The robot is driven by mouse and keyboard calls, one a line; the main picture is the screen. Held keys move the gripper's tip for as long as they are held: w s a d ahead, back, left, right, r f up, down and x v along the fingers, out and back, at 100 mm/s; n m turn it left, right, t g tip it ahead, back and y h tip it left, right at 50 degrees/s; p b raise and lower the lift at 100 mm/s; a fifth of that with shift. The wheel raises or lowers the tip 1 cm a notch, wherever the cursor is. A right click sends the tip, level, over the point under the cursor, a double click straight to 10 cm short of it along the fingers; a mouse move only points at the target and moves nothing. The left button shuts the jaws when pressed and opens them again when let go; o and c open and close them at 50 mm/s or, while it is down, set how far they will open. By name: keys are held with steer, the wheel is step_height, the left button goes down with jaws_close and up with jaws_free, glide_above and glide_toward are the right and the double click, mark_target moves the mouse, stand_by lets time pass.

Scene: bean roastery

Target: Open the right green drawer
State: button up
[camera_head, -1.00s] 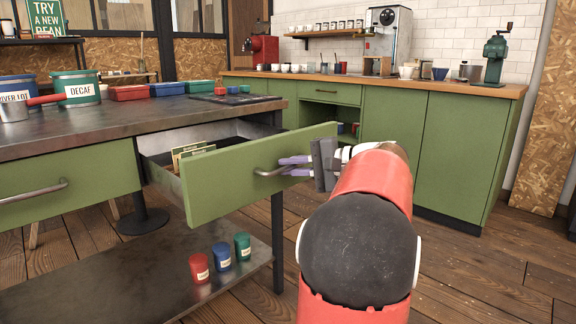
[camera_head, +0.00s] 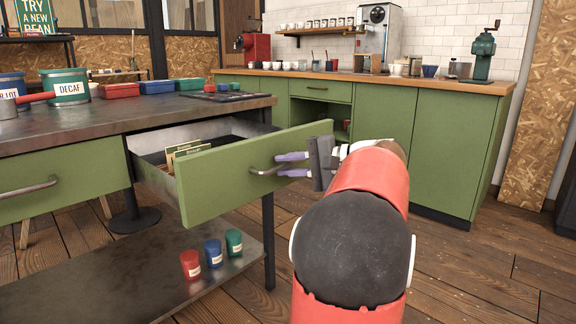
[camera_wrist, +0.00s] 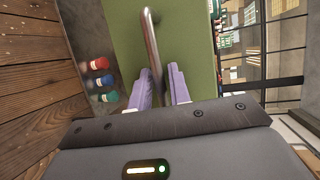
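The right green drawer (camera_head: 232,178) under the dark-topped table is pulled out, its front panel standing clear of the frame. Its inside shows cards at the front. A metal bar handle (camera_head: 262,171) is on its front and runs through the wrist view (camera_wrist: 151,42). My gripper (camera_head: 280,165) is at the handle's right part, one pale purple finger above the bar and one below. In the wrist view the fingers (camera_wrist: 160,78) are apart, with the bar between them and a visible gap. Whether a finger touches the bar is hard to tell.
The left green drawer (camera_head: 62,187) is closed. Red, blue and green cups (camera_head: 213,252) stand on the lower shelf (camera_head: 130,285). Tins and boxes sit on the tabletop (camera_head: 110,118). A green counter (camera_head: 385,130) stands behind. Wooden floor (camera_head: 480,265) is free at the right.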

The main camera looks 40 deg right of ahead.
steer(key=v, duration=0.7)
steer(key=shift+s+d+p, duration=0.2)
steer(key=shift+s+p, duration=0.05)
steer(key=shift+p, duration=0.2)
